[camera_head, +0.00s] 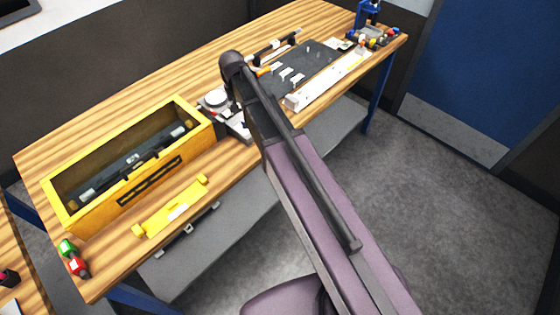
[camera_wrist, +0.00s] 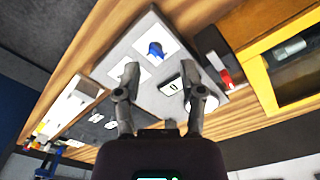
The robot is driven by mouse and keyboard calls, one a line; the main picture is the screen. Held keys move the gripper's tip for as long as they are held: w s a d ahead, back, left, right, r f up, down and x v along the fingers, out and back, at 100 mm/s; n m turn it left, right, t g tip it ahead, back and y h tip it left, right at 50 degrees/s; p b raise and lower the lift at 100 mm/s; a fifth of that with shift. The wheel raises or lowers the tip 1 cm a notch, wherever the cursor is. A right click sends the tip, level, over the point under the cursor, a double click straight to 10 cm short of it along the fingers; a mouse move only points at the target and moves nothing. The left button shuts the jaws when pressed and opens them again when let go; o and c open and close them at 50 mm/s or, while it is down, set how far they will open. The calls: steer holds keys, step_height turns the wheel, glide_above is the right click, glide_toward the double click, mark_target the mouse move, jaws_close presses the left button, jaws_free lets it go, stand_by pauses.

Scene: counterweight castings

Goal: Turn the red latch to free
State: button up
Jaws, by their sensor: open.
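In the wrist view, a small red piece (camera_wrist: 227,77) shows on a dark block right of the grey panel (camera_wrist: 115,53); it may be the red latch, but its shape and setting are too small to tell. The grey panel carries white plates, one with a blue pointed piece (camera_wrist: 155,49). My gripper (camera_wrist: 160,80) is open, its two fingers apart over the panel, with nothing seen between the tips. The red piece is to the right of the right finger, apart from it. In the head view my arm hides the gripper and part of the panel.
A yellow open box (camera_head: 205,128) with dark parts inside stands at left on the wooden table (camera_head: 130,95). A yellow bar (camera_head: 170,207) lies before it. Red (camera_head: 77,266) and green (camera_head: 67,247) pieces sit at the front left corner. A dark mat (camera_head: 300,75) lies farther right.

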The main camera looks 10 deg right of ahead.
steer(key=s+d+f+b, duration=1.1)
steer(key=s+f+b, duration=0.1)
steer(key=s, duration=0.2)
steer(key=shift+d+f, duration=0.15)
steer(key=shift+f, duration=0.15)
stand_by(0.4)
steer(key=shift+n, duration=0.5)
steer(key=s, duration=0.1)
steer(key=s+d, duration=0.1)
steer(key=s, duration=0.1)
steer(key=s+d, duration=0.1)
steer(key=shift+s+d, duration=0.15)
steer(key=shift+s, duration=0.05)
